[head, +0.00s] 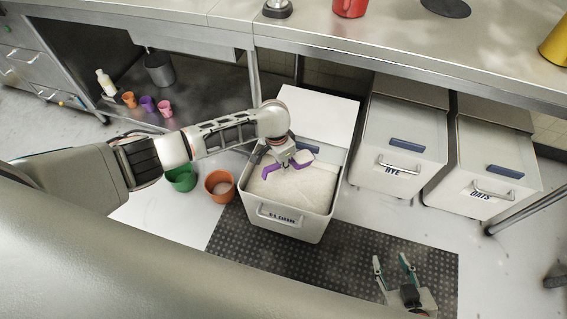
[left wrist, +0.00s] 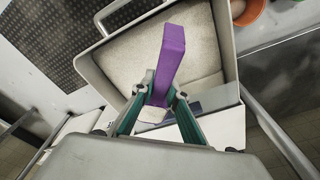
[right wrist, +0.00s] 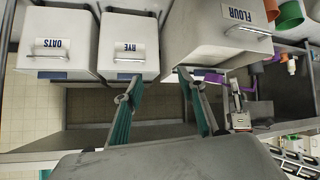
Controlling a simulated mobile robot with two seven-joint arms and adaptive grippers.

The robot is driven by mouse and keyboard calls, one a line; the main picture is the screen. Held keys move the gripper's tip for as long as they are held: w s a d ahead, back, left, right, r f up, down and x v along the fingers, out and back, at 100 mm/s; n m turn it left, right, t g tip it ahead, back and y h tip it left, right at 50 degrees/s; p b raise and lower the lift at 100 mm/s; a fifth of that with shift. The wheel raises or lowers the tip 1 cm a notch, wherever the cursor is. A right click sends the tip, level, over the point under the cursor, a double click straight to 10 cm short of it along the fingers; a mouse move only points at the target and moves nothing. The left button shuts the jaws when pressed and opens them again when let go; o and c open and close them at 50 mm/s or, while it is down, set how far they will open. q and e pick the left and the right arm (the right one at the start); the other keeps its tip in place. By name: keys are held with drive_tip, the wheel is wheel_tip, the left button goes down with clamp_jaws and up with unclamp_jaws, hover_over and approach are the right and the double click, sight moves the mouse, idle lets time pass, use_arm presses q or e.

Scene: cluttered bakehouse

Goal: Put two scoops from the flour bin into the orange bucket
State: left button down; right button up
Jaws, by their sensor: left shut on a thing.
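The flour bin (head: 285,223) stands open, its white flour (head: 300,188) filling much of it. My left gripper (head: 286,165) is over the flour, shut on a purple scoop (head: 269,171). In the left wrist view the purple scoop (left wrist: 168,55) sticks out from between the fingers above the flour; whether it holds flour cannot be told. The orange bucket (head: 220,187) stands on the floor left of the bin, with something pale inside. Part of it shows in the left wrist view (left wrist: 249,10). My right gripper (head: 393,267) is open and empty, right of the bin.
A green bucket (head: 182,179) stands left of the orange one. Closed rye (head: 400,150) and oats (head: 480,170) bins stand to the right under the steel counter (head: 420,50). Small orange, purple and pink cups (head: 148,103) sit on a low shelf. A dark mat (head: 350,255) lies in front.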

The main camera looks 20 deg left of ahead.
use_arm(q)
drive_tip(key=t+h+b, duration=0.1)
drive_tip(key=s+a+f+t+h+b, duration=0.1)
drive_tip(key=b, duration=0.1)
drive_tip(key=shift+s+t, duration=0.15)
drive_tip(key=shift+t, duration=0.15)
use_arm(e)
drive_tip(key=shift+w+d+f, duration=0.1)
drive_tip(key=shift+d+f, duration=0.15)
drive_tip(key=shift+f, duration=0.65)
use_arm(q)
drive_tip(key=shift+r, duration=0.15)
use_arm(e)
drive_tip(key=shift+r, duration=0.15)
